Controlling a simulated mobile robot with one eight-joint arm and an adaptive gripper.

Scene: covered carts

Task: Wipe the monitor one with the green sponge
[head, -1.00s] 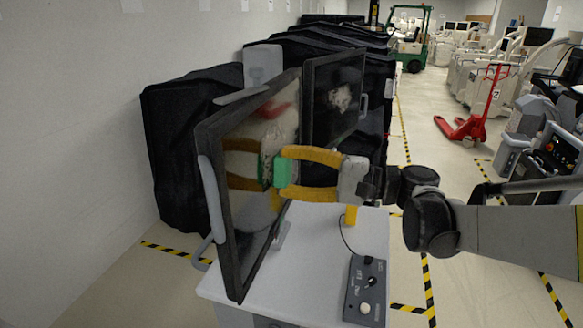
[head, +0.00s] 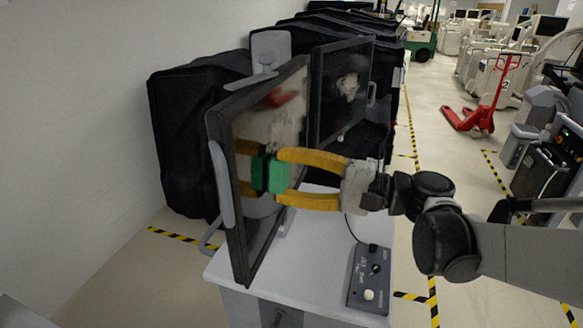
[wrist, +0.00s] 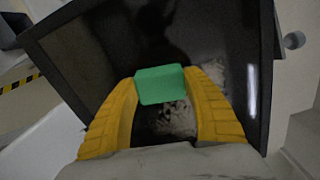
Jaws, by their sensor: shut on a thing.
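The near monitor (head: 245,215) stands on the white cart, its dark glossy screen turned toward my arm.
A second monitor (head: 340,110), also with a pale patch, stands behind the near one. A control box (head: 369,280) with a cable sits on the cart top (head: 315,250). Black covered carts (head: 185,140) stand behind. The floor right of the cart is open toward a red pallet jack (head: 485,105).

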